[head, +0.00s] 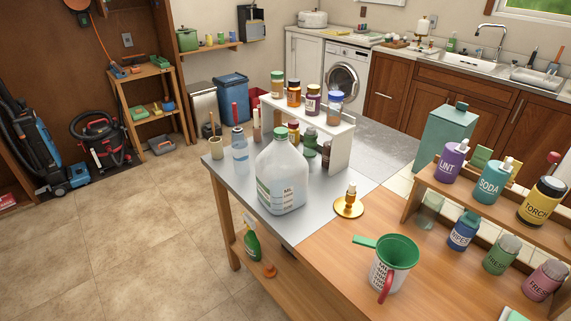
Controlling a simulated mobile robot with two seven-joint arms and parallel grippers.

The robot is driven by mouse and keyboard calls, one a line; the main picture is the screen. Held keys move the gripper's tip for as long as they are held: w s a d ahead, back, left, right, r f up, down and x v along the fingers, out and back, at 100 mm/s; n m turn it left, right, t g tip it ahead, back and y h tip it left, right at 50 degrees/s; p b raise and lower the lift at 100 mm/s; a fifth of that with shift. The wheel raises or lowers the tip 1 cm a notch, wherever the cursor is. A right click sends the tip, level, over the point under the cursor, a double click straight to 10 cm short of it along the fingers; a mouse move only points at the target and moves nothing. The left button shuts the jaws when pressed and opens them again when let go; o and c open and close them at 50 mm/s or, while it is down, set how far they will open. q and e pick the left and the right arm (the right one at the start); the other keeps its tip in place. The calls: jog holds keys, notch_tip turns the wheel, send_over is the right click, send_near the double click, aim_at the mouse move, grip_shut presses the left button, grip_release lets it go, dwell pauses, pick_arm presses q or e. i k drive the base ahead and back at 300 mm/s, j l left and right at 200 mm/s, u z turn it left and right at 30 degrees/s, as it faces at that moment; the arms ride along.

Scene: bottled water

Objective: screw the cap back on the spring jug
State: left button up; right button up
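The spring jug (283,184) is a large clear plastic jug with a printed label, standing upright on the grey metal part of the workbench (318,206). A green cap (281,134) shows at its mouth. I cannot tell whether it is screwed tight or only resting there. Neither my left gripper nor my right gripper is in view.
A white riser (341,146) with several small bottles stands behind the jug, and a clear bottle (240,150) stands left. A brass candle holder (349,205) and a mug with a green funnel (391,262) are right. A wooden shelf (480,205) holds several labelled bottles.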

aim_at(282, 172)
jog(key=j+z, duration=0.1)
jog(key=z, duration=0.25)
jog(key=i+j+z, duration=0.1)
jog(key=z, duration=0.2)
jog(key=j+z, duration=0.15)
jog(key=z, duration=0.2)
jog(key=j+z, duration=0.25)
jog(key=j, duration=0.2)
jog(key=j+z, duration=0.3)
jog(key=j, duration=0.7)
jog(key=k+j+z, duration=0.15)
jog(key=j, duration=1.25)
jog(key=z, duration=0.05)
